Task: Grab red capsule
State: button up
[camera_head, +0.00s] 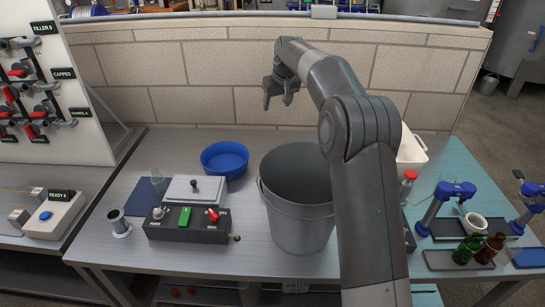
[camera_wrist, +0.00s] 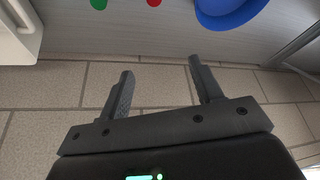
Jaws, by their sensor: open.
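No red piece is clearly a capsule. A red top (camera_head: 410,175) sits on a clear bottle (camera_head: 406,190) right of my arm on the table, partly hidden; I cannot tell if it is the capsule. A red switch (camera_head: 212,215) stands on the dark control box (camera_head: 185,235). My gripper (camera_head: 277,99) is open and empty, raised in front of the brick wall, above and behind the grey bucket (camera_head: 300,228). In the wrist view its two fingers (camera_wrist: 161,70) are apart with nothing between them.
A blue bowl (camera_head: 224,160) sits behind the control box. A white bin (camera_head: 412,150) stands behind the bottle. A panel (camera_head: 85,90) with red-handled fittings is at left.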

jog(key=shift+s+d+f+x, duration=0.35)
jog(key=shift+s+x, duration=0.4)
jog(key=shift+x, duration=3.2)
jog(key=shift+s+d+f+x, duration=0.3)
jog(key=shift+s+x, duration=0.45)
jog(key=shift+x, duration=3.2)
jog(key=shift+s+d+f+x, duration=0.3)
jog(key=shift+s+x, duration=0.45)
jog(key=shift+x, duration=3.25)
jog(key=shift+c, duration=0.2)
jog(key=c, duration=0.6)
